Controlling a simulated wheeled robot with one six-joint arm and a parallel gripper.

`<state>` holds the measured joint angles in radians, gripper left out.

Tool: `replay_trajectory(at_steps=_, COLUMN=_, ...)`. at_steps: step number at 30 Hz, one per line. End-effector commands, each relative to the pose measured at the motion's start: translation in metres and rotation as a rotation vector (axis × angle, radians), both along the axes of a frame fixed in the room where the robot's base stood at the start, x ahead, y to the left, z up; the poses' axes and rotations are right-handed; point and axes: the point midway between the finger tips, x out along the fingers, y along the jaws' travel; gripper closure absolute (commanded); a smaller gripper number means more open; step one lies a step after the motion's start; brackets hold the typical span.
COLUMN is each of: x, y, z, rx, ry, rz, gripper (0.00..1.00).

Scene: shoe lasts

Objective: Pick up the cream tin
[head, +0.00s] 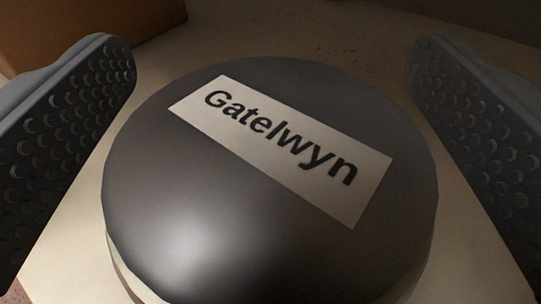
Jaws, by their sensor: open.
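A round tin (190,205) with a dark grey, shiny lid fills the middle of the head view. A pale label on the lid reads "Gatelwyn". A strip of lighter, cream-coloured side shows under the lid at the lower edge. My gripper (270,160) is open, with one dotted grey finger pad on each side of the tin. The tin lies between the fingers, with a visible gap on both sides. The near bottom of the tin is cut off by the picture's edge.
The tin stands on a pale surface (300,40) with small dark specks behind it. An orange-brown block or box (80,25) is at the top left, close behind the left finger. A dark area lies at the top right.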

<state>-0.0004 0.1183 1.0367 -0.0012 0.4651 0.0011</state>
Motion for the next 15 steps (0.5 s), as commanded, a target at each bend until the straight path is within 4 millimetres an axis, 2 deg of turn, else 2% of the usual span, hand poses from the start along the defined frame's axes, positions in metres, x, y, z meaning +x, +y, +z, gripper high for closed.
replay_trajectory(at_steps=8, x=0.0018, y=0.0000, z=-0.0004, rx=0.000, ry=0.001, rz=0.000, gripper=0.13)
replay_trajectory(at_steps=15, x=0.0017, y=0.0000, z=-0.0004, rx=0.000, ry=0.001, rz=0.000, gripper=0.60)
